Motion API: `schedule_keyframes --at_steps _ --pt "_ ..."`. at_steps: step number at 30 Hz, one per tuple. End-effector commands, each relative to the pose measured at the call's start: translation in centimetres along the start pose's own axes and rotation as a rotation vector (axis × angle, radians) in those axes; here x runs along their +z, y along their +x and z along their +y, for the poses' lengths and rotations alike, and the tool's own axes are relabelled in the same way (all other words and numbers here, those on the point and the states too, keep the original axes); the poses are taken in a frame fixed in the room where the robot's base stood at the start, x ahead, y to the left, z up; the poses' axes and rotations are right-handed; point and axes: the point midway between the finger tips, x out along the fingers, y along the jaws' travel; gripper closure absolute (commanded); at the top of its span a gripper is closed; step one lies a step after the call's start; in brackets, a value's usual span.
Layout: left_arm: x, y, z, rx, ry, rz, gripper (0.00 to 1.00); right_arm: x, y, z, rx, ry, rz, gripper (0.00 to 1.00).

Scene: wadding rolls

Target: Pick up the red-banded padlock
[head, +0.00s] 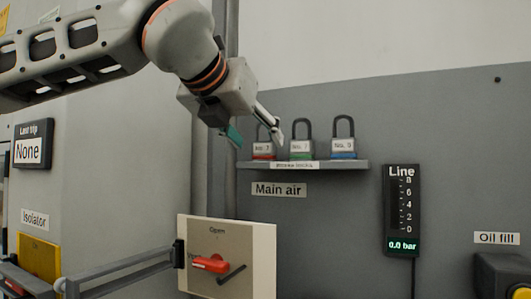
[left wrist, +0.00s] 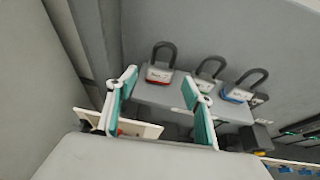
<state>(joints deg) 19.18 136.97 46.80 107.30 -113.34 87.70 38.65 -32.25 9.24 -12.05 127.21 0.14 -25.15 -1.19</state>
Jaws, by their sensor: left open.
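The red-banded padlock (head: 263,149) stands at the left end of a small grey shelf (head: 345,165), shackle up, partly hidden behind a finger of my left gripper (head: 254,130) in the head view. The left gripper is open and empty, its teal-padded fingers spread. In the left wrist view the red-banded padlock (left wrist: 159,73) shows beyond the gap of the left gripper (left wrist: 160,92), apart from both fingers. My right gripper is not in view.
A green-banded padlock (head: 301,148) stands close to the right of the red-banded one, then a blue-banded padlock (head: 343,147). Below the shelf are a "Main air" label (head: 279,190) and a switch panel (head: 250,240) with a red handle. A gauge (head: 401,210) is at right.

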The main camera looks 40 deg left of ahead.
Motion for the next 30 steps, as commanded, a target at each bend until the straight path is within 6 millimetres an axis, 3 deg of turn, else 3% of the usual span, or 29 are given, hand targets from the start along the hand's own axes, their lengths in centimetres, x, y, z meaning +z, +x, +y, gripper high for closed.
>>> schedule_keyframes --at_steps 6,16,17,22,30 --pt "-0.6 3.4 -0.1 0.0 0.0 0.007 0.49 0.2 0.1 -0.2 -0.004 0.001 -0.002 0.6" --pt "-0.5 4.1 0.0 0.0 0.0 0.002 0.49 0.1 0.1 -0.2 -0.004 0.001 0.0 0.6" --pt "-0.5 4.1 0.0 0.0 0.0 0.002 0.51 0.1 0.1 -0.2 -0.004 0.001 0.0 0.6" --pt "-0.5 4.1 -0.1 0.0 0.0 0.003 0.93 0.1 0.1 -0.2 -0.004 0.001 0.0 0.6" --pt "-0.5 4.1 -0.1 0.0 0.0 0.002 0.93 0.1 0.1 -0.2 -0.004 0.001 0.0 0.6"
